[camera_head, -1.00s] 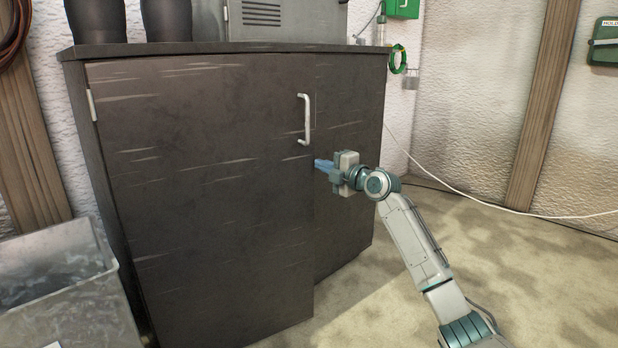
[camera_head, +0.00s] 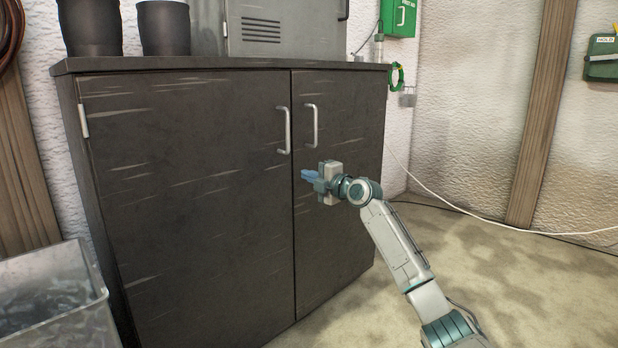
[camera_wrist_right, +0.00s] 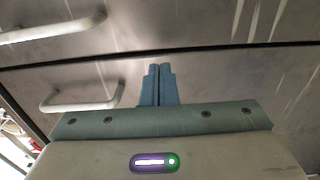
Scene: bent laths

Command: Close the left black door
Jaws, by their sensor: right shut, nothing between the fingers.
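The left black door (camera_head: 190,200) is the wide dark panel of the cabinet in the head view. It lies flush, or almost flush, beside the right black door (camera_head: 345,150), with a thin dark seam between them. Its silver handle (camera_head: 285,130) stands near that seam. My right gripper (camera_head: 305,175) is at the seam, below the handles. Its blue fingers are shut and empty. In the right wrist view the closed fingers (camera_wrist_right: 158,85) point at the door faces, near the seam and both handles. Whether they touch the door cannot be told. My left gripper is not in view.
Two dark pots (camera_head: 165,28) and a grey metal box (camera_head: 275,28) stand on the cabinet top (camera_head: 220,63). A metal bin (camera_head: 50,295) stands at the lower left. A white cable (camera_head: 480,215) runs along the wall. The floor at the right is clear.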

